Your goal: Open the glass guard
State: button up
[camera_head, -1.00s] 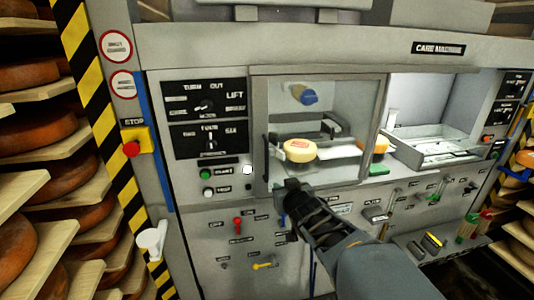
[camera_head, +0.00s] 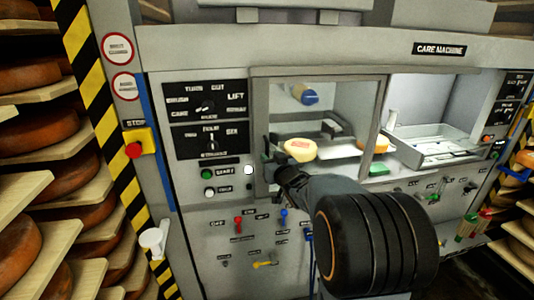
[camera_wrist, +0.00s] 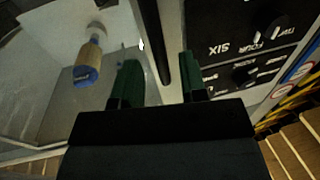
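The glass guard (camera_head: 345,105) is a clear pane in a grey frame over the left bay of the care machine, and it looks closed. A dark upright bar, seemingly its handle (camera_wrist: 154,40), shows in the wrist view. My gripper (camera_head: 281,172) is at the lower left corner of the guard in the head view. In the wrist view my gripper (camera_wrist: 160,72) is open, with its two green fingers apart on either side of the bar. I cannot tell whether either finger touches it. My arm hides the guard's lower edge.
Behind the guard are a pale yellow cheese (camera_head: 300,150) and a blue-ended cylinder (camera_head: 305,95). A dial panel (camera_head: 207,118) and a red stop button (camera_head: 134,150) lie to the left. The right bay (camera_head: 435,145) is open. Cheese shelves flank the machine.

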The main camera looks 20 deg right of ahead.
aim_at(268, 156)
jog(key=shift+w+p, duration=0.3)
jog(key=shift+w, duration=1.35)
grip_shut()
